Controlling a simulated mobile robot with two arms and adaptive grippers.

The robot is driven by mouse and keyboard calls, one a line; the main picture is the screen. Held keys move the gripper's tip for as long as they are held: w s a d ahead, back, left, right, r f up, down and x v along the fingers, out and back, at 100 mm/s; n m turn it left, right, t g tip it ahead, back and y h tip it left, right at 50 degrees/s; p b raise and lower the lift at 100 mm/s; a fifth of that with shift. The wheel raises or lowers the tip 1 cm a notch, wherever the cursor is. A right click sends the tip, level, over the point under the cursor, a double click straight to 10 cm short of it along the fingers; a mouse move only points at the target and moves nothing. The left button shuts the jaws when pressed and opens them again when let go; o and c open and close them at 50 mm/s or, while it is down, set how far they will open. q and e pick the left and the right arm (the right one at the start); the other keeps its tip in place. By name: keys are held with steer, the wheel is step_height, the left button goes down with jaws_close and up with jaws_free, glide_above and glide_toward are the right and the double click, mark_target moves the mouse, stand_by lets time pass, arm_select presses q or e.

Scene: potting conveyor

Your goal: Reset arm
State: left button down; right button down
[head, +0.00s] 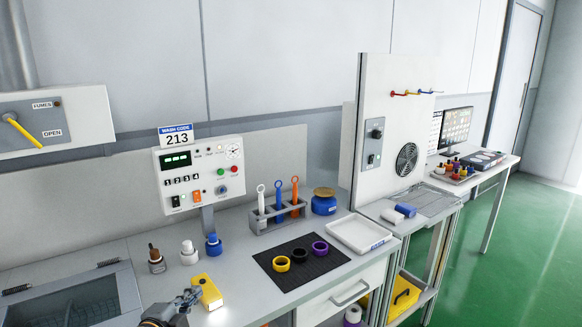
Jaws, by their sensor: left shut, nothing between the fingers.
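My left gripper (187,298) shows at the bottom edge of the head view, left of centre. It is shut and holds nothing. Its fingertips are close to a yellow box-like device (208,292) on the grey bench; I cannot tell whether they touch it. A bright patch shows at the device's near end. Most of my left arm is below the picture. My right gripper is not in view.
A brown-capped bottle (156,260), a white bottle (189,254) and a blue bottle (213,246) stand behind the gripper. A sunken basin (128,292) lies left. A black mat (318,273) with three rings and a white tray (385,238) lie right.

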arm_select(q)
steer(key=s+d+f+n+g+y, duration=0.1)
steer(key=s+f+n+g, duration=0.2)
steer(key=s+f, duration=0.35)
steer(key=s+d+f+n+g, duration=0.25)
steer(key=s+f, duration=0.25)
steer(key=s, duration=0.3)
steer(key=s+a+f+n+g+y, duration=0.1)
steer(key=s+f+n+g, duration=0.15)
steer(key=s, duration=0.45)
steer(key=s+f+n+g, duration=0.1)
steer(key=s+n, duration=0.3)
steer(key=s, duration=0.3)
steer(key=s+a+f+n+g+y, duration=0.1)
steer(key=s+f+n+g, duration=0.15)
steer(key=s, duration=0.45)
step_height(320, 180, down, 26)
steer(key=s+g, duration=0.1)
steer(key=s, duration=0.1)
steer(key=s+a+f+g, duration=0.1)
steer(key=s+a+f, duration=0.1)
steer(key=s+f, duration=1.4)
steer(key=shift+s+a+n, duration=0.3)
steer(key=shift+n, duration=0.05)
steer(key=shift+g, duration=0.25)
